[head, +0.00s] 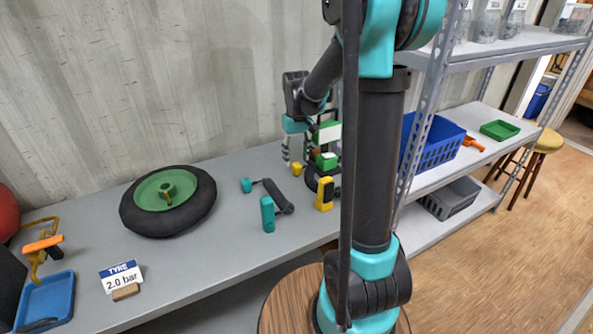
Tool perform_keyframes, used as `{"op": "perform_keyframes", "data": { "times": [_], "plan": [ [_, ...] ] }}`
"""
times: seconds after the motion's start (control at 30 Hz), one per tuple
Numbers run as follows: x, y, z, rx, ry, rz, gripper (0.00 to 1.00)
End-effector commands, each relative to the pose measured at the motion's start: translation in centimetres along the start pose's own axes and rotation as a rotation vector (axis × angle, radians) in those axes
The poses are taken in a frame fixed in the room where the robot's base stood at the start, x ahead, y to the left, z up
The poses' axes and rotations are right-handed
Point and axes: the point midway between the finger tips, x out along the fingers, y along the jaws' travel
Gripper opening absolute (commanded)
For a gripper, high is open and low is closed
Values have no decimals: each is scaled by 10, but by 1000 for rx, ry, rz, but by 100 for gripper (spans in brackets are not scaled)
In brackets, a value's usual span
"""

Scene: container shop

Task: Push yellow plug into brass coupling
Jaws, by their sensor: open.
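My gripper (296,163) points down over the back of the grey bench, its two striped fingers apart with nothing visibly between them. A small yellow piece (297,170), which looks like the yellow plug, is just below and between the fingertips. I cannot tell whether the fingers touch it. Beside it, to the right, stands a green and black machine (327,160), partly hidden by my arm.
A black tyre on a green wheel (133,215) lies on the bench (195,262). A teal and black tool (268,214) and a yellow and black block (325,195) stand in front of my gripper. At left are a sign (121,276) and blue tray (45,300). Shelving (428,110) rises at right.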

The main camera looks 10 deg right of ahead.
Motion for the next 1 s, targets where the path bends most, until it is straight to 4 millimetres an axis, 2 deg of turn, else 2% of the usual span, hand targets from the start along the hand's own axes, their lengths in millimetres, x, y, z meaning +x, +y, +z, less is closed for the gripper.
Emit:
{"op": "perform_keyframes", "data": {
  "times": [0.1,0.3,0.7,1.0],
  "plan": [
    [19,0,-1,0,0,0,50],
    [40,0,-1,0,0,0,50],
    [42,0,-1,0,0,0,50],
    [42,0,-1,0,0,0,13]
  ]
}}
